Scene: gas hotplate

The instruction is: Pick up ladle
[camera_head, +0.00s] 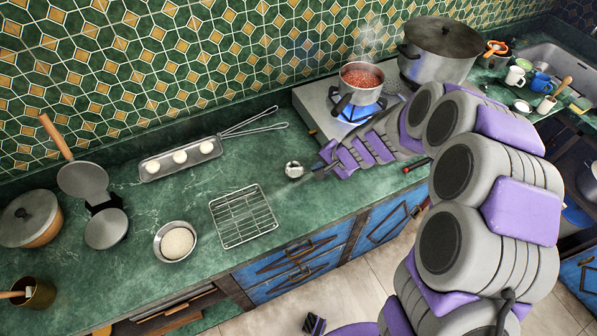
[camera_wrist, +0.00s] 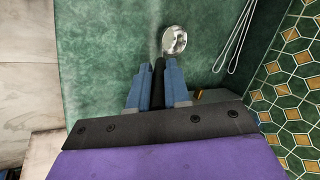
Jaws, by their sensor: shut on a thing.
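The ladle has a shiny round metal bowl (camera_head: 293,169) and lies low over the green counter, left of the stove in the head view. In the wrist view its bowl (camera_wrist: 174,40) shows beyond my fingertips, and its dark handle runs back between them. My gripper (camera_wrist: 158,80) has its two blue fingers closed on the handle. In the head view my gripper (camera_head: 317,170) is just right of the bowl, and my arm hides the rest of the handle. I cannot tell whether the ladle touches the counter.
A pot of red food (camera_head: 358,86) steams over a blue flame behind my arm, with a large lidded pot (camera_head: 440,50) beside it. A wire rack (camera_head: 243,215), a bowl of white grains (camera_head: 177,242) and a long tray (camera_head: 170,163) with white round pieces stand left. The counter's front edge is close.

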